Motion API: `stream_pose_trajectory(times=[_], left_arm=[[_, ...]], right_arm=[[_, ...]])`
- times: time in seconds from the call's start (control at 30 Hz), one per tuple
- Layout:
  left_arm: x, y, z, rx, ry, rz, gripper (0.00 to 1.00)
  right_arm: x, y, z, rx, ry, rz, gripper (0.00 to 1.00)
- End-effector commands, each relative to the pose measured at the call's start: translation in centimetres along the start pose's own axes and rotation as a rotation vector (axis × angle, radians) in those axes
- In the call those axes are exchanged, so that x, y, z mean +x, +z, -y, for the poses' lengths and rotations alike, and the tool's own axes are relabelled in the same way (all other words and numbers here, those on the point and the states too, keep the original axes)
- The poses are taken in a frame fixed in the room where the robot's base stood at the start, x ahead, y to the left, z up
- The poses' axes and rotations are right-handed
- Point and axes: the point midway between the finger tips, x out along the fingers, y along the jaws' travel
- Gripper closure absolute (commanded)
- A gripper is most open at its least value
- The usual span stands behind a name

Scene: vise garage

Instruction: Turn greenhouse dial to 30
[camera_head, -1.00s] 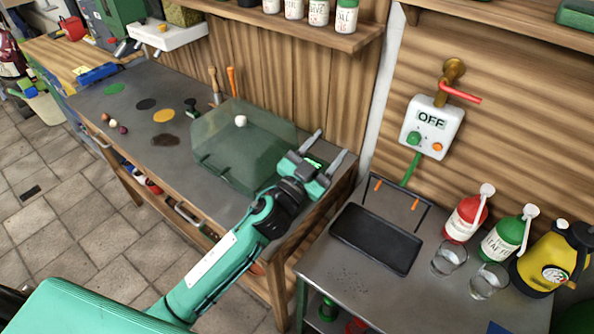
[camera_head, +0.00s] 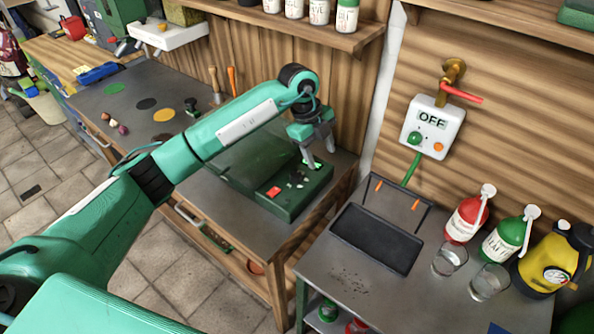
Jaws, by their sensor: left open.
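The greenhouse (camera_head: 245,160) is a see-through green box on a dark green base on the left workbench, partly hidden behind my left arm. The front right of its base carries a panel (camera_head: 288,206) with a small red patch (camera_head: 274,192) and small white marks (camera_head: 300,175). A dial and its setting are too small to make out there. My left gripper (camera_head: 318,154) points down, open, at the panel's back right part. I cannot tell whether its fingers touch the panel. My right gripper is not in view.
A wall box reading OFF (camera_head: 432,120) hangs at right under a red-handled tap. A shelf with jars (camera_head: 319,12) runs above the greenhouse.

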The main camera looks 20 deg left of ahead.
Motion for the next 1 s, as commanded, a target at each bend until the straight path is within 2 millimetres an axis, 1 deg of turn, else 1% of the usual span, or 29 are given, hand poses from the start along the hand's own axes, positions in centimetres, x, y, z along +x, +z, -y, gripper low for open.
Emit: stream_pose_trajectory(times=[0.03, 0.1, 0.13, 0.23, 0.37, 0.47, 0.53, 0.8, 1.0], left_arm=[[-1.3, 1.9, -0.2, -0.047, 0.038, 0.080, 0.46], [-2.6, 3.8, -0.7, -0.106, 0.083, 0.165, 0.46], [-3.1, 4.4, -0.9, -0.127, 0.098, 0.194, 0.46], [-4.1, 5.7, -1.4, -0.173, 0.128, 0.255, 0.46], [-3.9, 6.2, -1.6, -0.189, 0.140, 0.274, 0.46], [-2.8, 6.5, -1.8, -0.189, 0.141, 0.271, 0.46], [-1.6, 6.8, -2.1, -0.188, 0.141, 0.270, 0.46], [4.0, 8.2, -3.0, -0.186, 0.141, 0.269, 0.46], [7.2, 9.0, -3.4, -0.185, 0.139, 0.267, 0.46]], right_arm=[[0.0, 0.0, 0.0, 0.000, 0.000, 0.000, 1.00], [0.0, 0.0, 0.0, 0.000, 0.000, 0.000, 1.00], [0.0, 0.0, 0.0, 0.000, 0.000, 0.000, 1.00], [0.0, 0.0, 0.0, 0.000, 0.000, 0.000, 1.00], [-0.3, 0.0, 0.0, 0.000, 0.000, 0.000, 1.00], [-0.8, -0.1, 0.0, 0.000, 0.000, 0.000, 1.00], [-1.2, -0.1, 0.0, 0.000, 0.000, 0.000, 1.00], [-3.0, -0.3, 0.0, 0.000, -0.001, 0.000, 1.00], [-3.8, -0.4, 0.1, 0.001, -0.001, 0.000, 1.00]])
